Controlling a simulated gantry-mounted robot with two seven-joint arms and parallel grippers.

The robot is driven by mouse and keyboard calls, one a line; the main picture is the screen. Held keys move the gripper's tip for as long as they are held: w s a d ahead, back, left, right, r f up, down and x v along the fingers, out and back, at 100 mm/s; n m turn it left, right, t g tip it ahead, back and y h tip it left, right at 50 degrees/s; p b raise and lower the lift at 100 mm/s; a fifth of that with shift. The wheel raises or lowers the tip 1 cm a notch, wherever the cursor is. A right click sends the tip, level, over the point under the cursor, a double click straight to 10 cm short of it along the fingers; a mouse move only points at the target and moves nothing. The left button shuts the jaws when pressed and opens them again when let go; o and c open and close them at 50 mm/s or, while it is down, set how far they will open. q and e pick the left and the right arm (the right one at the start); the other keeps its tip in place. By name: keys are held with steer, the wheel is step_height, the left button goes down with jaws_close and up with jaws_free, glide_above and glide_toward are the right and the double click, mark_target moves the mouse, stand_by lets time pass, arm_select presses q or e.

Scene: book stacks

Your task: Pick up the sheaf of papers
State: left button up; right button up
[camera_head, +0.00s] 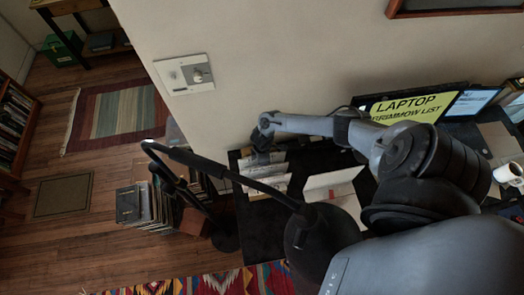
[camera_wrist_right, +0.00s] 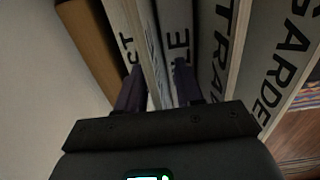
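My right gripper (camera_head: 262,156) is at the left end of the dark desk, over a row of pale upright books or papers (camera_head: 268,184). In the right wrist view, its two dark fingers (camera_wrist_right: 158,88) are apart, close to lettered spines, with pale page-like edges (camera_wrist_right: 155,50) between them. I cannot see whether they touch anything. A white, paper-like thing (camera_head: 333,181) lies on the desk to the right of the row. I cannot tell which of these is the sheaf of papers. My left gripper is not in view.
A large lettered spine (camera_wrist_right: 282,55) stands right of the fingers. A black lamp-like arm (camera_head: 225,173) crosses in front. Stacked books (camera_head: 135,205) stand on the floor.

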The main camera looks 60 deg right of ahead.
steer(key=shift+f, duration=0.15)
jaws_close()
stand_by(0.4)
